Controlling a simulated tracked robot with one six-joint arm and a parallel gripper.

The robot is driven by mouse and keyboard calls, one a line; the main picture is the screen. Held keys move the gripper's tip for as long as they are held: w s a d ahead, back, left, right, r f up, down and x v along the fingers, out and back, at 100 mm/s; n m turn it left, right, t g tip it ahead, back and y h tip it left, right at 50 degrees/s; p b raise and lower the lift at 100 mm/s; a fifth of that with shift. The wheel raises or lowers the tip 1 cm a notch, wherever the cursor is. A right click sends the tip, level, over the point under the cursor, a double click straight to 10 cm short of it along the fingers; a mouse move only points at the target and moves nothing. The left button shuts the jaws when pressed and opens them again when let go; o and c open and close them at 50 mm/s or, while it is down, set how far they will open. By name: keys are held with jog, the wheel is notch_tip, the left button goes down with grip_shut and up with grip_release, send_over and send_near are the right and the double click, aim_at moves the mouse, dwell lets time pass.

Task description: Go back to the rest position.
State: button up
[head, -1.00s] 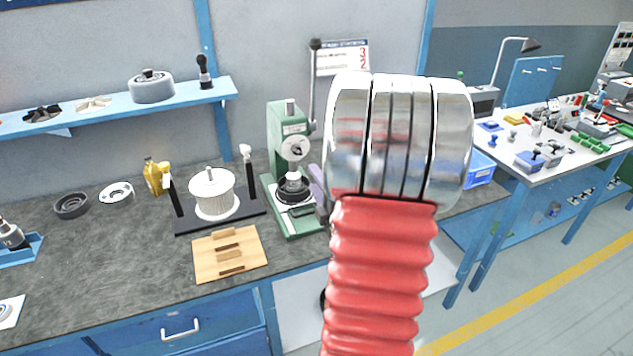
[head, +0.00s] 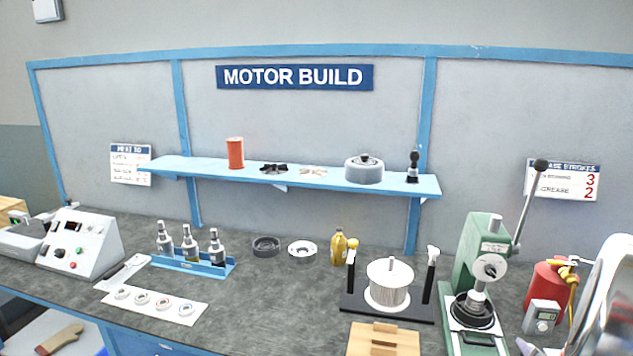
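My gripper is not clearly in view. Only a shiny metal part of my own arm (head: 610,300) shows, cut off by the right edge of the head view. Whether my gripper holds anything cannot be seen. The green press (head: 486,270) with its black-knobbed lever stands on the bench, left of my arm. A small pale purple tip (head: 527,347) shows at the bottom edge beside the press; what it belongs to is hidden.
A red canister (head: 549,285) and a small grey meter (head: 541,315) stand close to my arm. A blue shelf (head: 320,182) runs above.

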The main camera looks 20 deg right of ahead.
jog(key=s+a+m+g+y, duration=0.45)
jog(key=a+m+g, duration=0.35)
jog(key=a, duration=0.5)
jog(key=a+r+t+y, duration=0.1)
jog(key=a+r, duration=0.4)
jog(key=a, duration=0.5)
jog(key=s+a+r+n+t+y, duration=0.1)
jog(key=a+r, duration=0.3)
jog(key=a, duration=0.6)
jog(key=a+r+n+t+y, duration=0.1)
jog(key=a+r, duration=0.4)
jog(key=a, duration=0.4)
jog(key=shift+s+a+r+y, duration=0.3)
jog(key=shift+s+a+y, duration=0.05)
jog(key=shift+s+a, duration=0.05)
jog(key=shift+c, duration=0.3)
jog(key=shift+c, duration=0.8)
jog(key=shift+d, duration=0.1)
